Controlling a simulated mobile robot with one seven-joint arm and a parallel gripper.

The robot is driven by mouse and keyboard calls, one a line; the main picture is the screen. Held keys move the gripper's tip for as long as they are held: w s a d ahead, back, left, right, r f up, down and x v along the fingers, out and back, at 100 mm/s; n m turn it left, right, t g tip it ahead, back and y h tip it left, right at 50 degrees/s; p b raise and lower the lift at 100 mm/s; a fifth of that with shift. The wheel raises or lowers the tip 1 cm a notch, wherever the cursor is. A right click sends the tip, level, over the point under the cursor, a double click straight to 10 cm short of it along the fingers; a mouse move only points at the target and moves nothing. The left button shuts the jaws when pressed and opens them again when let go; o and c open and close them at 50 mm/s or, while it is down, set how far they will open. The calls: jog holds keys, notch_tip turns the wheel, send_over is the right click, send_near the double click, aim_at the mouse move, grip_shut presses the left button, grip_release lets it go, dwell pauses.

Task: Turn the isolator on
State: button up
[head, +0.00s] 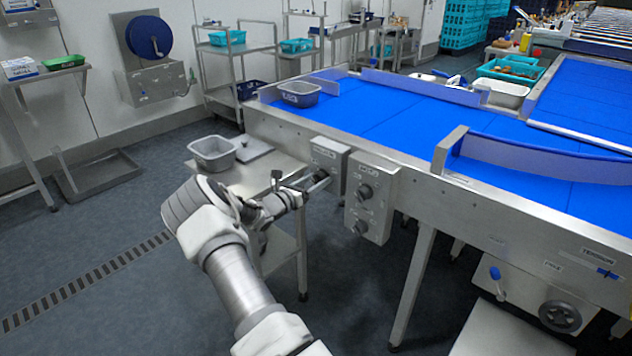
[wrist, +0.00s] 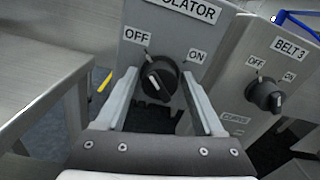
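The isolator is a grey box (head: 330,158) on the side of the conveyor frame, with a black rotary knob (wrist: 160,78) between the labels OFF and ON. The knob's grip leans up and left, towards OFF. My gripper (wrist: 158,76) is open, with one finger on each side of the knob. A gap shows between the left finger and the knob; the right fingertip is close to the knob's edge, and I cannot tell whether it touches. In the head view my gripper (head: 318,184) reaches the front of the box, partly hiding the knob.
The BELT 3 box (wrist: 250,80) with its own black knob (wrist: 265,95) stands close on the right. A steel side table (head: 265,172) with a grey tub (head: 212,154) is left of the isolator. The blue conveyor belt (head: 400,112) runs above and behind.

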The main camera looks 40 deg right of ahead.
grip_shut()
jog(key=m+b, duration=0.2)
jog(key=m, duration=0.2)
jog(key=shift+f+m, duration=0.1)
jog(key=shift+m, duration=0.2)
jog(key=m+b, duration=0.2)
jog(key=m, duration=0.2)
jog(key=shift+s+f+m, duration=0.1)
jog(key=shift+s+m, duration=0.05)
jog(key=shift+m, duration=0.15)
jog(key=m+b, duration=0.3)
jog(key=m, duration=0.1)
jog(key=shift+m, duration=0.3)
jog(key=shift+m+b, duration=0.6)
jog(key=shift+m, duration=1.4)
